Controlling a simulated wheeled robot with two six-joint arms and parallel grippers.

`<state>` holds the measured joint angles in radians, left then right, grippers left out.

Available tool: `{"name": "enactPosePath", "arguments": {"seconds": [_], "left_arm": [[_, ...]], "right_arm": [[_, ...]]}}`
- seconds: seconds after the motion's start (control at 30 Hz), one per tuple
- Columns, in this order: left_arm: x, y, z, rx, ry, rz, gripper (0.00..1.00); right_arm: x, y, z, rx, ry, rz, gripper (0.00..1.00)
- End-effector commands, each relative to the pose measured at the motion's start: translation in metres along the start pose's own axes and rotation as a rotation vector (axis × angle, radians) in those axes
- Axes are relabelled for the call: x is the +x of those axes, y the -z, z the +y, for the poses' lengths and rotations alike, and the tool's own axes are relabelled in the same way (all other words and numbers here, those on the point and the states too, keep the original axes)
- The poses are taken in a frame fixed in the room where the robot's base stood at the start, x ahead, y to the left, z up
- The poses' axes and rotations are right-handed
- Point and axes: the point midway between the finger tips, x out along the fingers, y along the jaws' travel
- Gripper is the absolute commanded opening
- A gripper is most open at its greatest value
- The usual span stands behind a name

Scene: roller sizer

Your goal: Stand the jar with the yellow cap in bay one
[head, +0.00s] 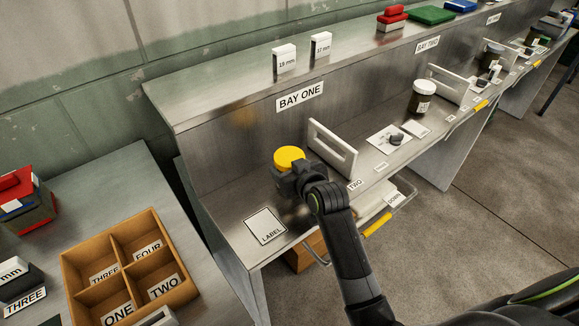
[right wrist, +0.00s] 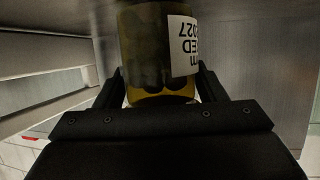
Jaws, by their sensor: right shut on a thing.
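The jar with the yellow cap (head: 290,157) is at the front of bay one, whose sign (head: 299,96) reads BAY ONE. My right gripper (head: 295,182) is shut on the jar and covers most of its body in the head view. In the right wrist view the jar (right wrist: 145,45) sits between the two fingers (right wrist: 162,86), with part of a white printed label showing. The jar looks about upright. I cannot tell whether its base touches the bench, as it is hidden. My left gripper is not in view.
A white LABEL card (head: 265,226) lies left of the jar. A pale upright divider with a handle slot (head: 332,147) stands close on its right. Another dark jar with a white cap (head: 422,97) stands further right. A wooden sorting box (head: 183,262) is at lower left.

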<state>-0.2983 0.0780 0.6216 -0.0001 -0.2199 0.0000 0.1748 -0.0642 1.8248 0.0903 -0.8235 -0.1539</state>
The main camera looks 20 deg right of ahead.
Motion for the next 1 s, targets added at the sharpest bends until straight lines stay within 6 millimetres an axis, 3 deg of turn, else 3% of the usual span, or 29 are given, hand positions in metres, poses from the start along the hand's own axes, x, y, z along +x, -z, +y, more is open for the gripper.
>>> {"name": "enactPosePath", "arguments": {"seconds": [0.03,0.2,0.57,0.77,1.0], "left_arm": [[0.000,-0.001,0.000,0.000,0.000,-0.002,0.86],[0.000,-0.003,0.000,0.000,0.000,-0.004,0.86],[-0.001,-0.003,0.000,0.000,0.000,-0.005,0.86],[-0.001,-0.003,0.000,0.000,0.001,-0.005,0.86],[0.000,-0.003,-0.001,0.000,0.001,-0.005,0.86]], "right_arm": [[0.000,-0.001,0.000,0.000,0.000,-0.001,0.67],[0.000,-0.001,0.000,0.000,0.000,-0.001,0.86],[-0.003,0.003,0.000,0.001,0.000,0.001,0.86],[-0.028,0.002,0.000,0.001,0.000,0.001,0.86],[-0.072,0.002,0.000,0.001,0.000,0.001,0.86]]}}
